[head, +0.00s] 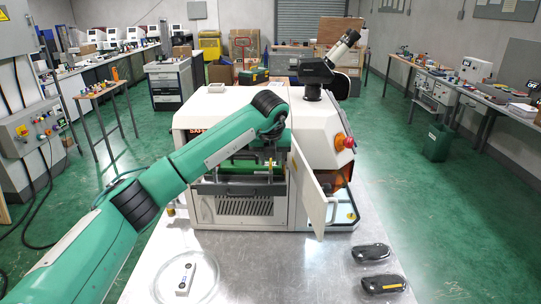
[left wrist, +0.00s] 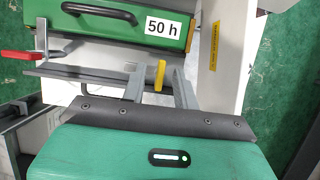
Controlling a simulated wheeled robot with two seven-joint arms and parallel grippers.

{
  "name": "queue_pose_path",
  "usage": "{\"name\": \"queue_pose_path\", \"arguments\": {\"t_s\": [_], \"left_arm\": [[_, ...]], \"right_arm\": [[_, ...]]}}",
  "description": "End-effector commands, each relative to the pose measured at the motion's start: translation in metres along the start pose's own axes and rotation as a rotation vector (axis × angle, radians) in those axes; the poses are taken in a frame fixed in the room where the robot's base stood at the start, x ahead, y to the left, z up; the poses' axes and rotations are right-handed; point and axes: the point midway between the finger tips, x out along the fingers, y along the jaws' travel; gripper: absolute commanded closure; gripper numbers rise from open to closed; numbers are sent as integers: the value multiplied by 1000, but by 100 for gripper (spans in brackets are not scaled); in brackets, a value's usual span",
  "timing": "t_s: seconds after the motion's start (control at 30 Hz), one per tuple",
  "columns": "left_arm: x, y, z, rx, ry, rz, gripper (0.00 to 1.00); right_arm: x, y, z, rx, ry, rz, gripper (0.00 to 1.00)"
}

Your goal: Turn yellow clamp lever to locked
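The yellow clamp lever (left wrist: 160,76) stands upright between the two grey fingers of my left gripper (left wrist: 158,88) in the left wrist view. Gaps show on both sides of it, so the fingers are open around it, apart from it. A red lever (left wrist: 20,57) sticks out to the left. Above is a green drawer (left wrist: 110,22) with a black handle and a "50 h" label. In the head view my left gripper (head: 262,160) is at the front opening of the white machine (head: 205,115), and the yellow lever is too small to make out. My right gripper is not in view.
A white door (head: 309,190) stands open at the machine's front, just right of my left gripper. The metal table (head: 270,265) is mostly clear; two black devices (head: 375,253) lie at its right and a white device (head: 186,279) on a round plate at its left.

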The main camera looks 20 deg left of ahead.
Motion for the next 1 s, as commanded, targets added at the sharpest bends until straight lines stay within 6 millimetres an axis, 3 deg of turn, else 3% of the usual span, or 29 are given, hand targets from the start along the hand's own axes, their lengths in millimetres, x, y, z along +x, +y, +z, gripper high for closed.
{"name": "queue_pose_path", "arguments": {"t_s": [0.2,0.37,0.73,1.0], "left_arm": [[1,0,0,0,0,0,70],[0,0,0,0,0,0,100],[1,0,0,24,-2,-10,100],[4,2,0,155,-3,-64,100]], "right_arm": [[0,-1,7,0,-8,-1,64],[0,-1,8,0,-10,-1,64],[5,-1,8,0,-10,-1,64],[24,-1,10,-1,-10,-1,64]]}}
